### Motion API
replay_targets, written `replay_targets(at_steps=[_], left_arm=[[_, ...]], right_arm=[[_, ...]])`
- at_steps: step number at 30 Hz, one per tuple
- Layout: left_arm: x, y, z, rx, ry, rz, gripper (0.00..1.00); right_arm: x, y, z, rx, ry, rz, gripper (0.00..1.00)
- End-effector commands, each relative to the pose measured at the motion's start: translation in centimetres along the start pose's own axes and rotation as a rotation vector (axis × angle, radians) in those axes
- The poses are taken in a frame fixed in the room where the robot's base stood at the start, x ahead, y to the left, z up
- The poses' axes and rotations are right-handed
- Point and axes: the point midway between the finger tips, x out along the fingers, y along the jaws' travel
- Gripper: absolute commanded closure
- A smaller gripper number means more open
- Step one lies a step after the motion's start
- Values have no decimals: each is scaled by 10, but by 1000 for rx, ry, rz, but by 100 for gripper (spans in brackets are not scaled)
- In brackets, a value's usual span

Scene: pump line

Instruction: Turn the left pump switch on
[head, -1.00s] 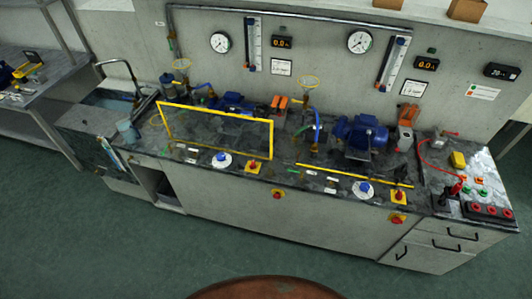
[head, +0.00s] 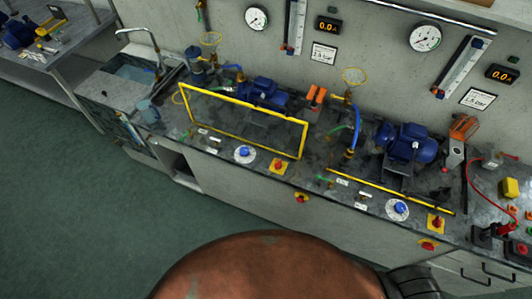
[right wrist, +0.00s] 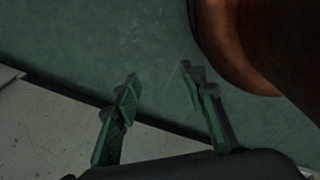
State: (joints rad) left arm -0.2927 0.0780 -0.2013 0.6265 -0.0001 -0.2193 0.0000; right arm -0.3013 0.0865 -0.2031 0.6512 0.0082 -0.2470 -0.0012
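The left pump (head: 263,92) is blue and stands on the dark bench top behind a yellow-framed clear guard (head: 243,121). In front of that guard are a blue knob on a white dial (head: 245,153) and a red knob on a yellow plate (head: 279,167). Which way the red knob is turned is too small to tell. My right gripper (right wrist: 160,92) is open and empty in the right wrist view, its fingers apart above the green floor. No bench controls show between them. My left gripper is not in view.
The right pump (head: 408,143) has its own white dial with blue knob (head: 398,208) and red knob on yellow plate (head: 436,223). Red-yellow buttons (head: 301,197) sit on the bench front. A sink (head: 131,76) is at left. The green floor (head: 70,200) before the bench is clear.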

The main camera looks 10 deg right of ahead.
Motion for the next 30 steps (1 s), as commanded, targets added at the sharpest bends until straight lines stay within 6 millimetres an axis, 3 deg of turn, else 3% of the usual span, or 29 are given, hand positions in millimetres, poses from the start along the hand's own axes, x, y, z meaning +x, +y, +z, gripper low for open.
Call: replay_targets(at_steps=[5, 8, 12, 15, 18, 21, 30], left_arm=[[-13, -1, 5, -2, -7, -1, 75], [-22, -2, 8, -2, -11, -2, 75], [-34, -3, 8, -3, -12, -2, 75], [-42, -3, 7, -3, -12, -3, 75], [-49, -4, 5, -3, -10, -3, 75], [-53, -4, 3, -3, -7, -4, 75], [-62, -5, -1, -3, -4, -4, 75]], right_arm=[[-36, 19, -103, -1, 78, 8, 48], [-78, 27, -177, -8, 130, 1, 48], [-157, 24, -270, -39, 197, -26, 48], [-224, 14, -324, -76, 242, -54, 48], [-288, 0, -360, -121, 279, -82, 48], [-334, -11, -378, -160, 300, -102, 48], [-424, -36, -405, -260, 348, -139, 48]])
